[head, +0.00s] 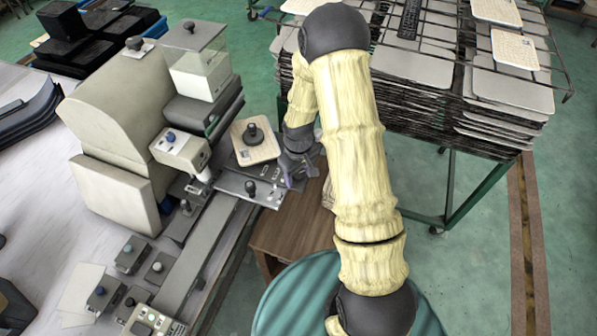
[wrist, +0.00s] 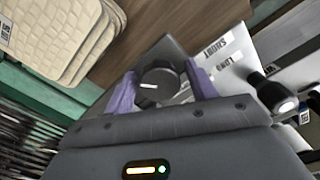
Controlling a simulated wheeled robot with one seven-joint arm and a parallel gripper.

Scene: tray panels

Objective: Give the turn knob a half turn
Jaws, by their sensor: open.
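The turn knob (wrist: 158,86) is a dark round knob with a white pointer line, on a grey panel with printed lettering in the wrist view. My gripper (wrist: 162,70) is open, with one purple finger on each side of the knob. I cannot tell whether either finger touches it. In the head view my gripper (head: 299,177) is at the right end of the metal panel (head: 232,183). I cannot make out the turn knob there.
A black-handled lever (wrist: 272,92) stands right of the gripper in the wrist view. In the head view a black ball knob (head: 250,187) stands on the panel, with a beige machine (head: 115,120) to the left. A rack of stacked trays (head: 415,65) stands behind my arm.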

